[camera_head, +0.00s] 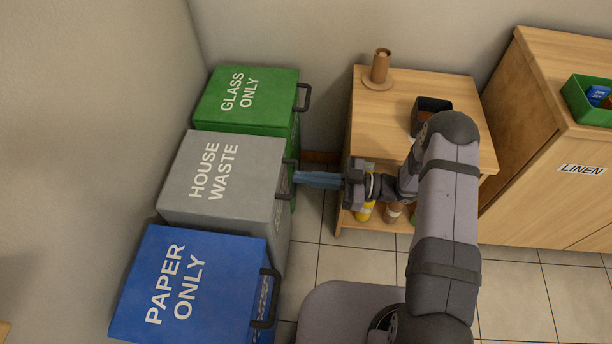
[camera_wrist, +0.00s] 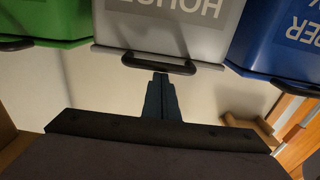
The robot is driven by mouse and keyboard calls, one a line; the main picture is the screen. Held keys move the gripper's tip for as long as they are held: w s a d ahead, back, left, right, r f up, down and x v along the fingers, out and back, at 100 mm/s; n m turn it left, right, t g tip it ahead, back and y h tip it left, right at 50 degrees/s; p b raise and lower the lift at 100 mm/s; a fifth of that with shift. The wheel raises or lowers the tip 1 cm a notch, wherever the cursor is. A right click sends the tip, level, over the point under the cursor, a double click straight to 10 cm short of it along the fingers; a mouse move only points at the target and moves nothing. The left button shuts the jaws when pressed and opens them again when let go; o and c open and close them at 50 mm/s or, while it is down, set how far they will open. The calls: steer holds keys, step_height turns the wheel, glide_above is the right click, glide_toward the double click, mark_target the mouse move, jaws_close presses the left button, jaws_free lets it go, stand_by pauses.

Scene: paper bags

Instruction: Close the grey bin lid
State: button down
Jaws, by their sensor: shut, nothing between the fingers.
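The grey bin (camera_head: 280,215) stands between a green bin and a blue bin. Its lid (camera_head: 225,178), lettered HOUSE WASTE, lies over the bin top and looks down; I cannot tell whether a thin gap is left. The lid's dark handle (camera_head: 291,164) is on its right edge. In the wrist view the grey lid (camera_wrist: 150,38) is at the top centre, with its handle (camera_wrist: 158,63) along the near edge. My gripper (camera_head: 298,177) has its blue fingers shut and empty, pointing at the handle. The fingertips (camera_wrist: 160,78) are close to it; contact is unclear.
The green GLASS ONLY bin (camera_head: 244,95) and blue PAPER ONLY bin (camera_head: 190,285) flank the grey one, lids down. A wooden shelf unit (camera_head: 385,100) with bottles below stands behind my gripper. A LINEN cabinet (camera_head: 520,180) is at right. Tiled floor (camera_head: 340,262) is open in front.

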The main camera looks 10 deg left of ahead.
steer(key=d+f+p, duration=0.1)
steer(key=d, duration=0.8)
steer(key=shift+d+p, duration=0.2)
steer(key=shift+p, duration=0.1)
steer(key=shift+f, duration=0.1)
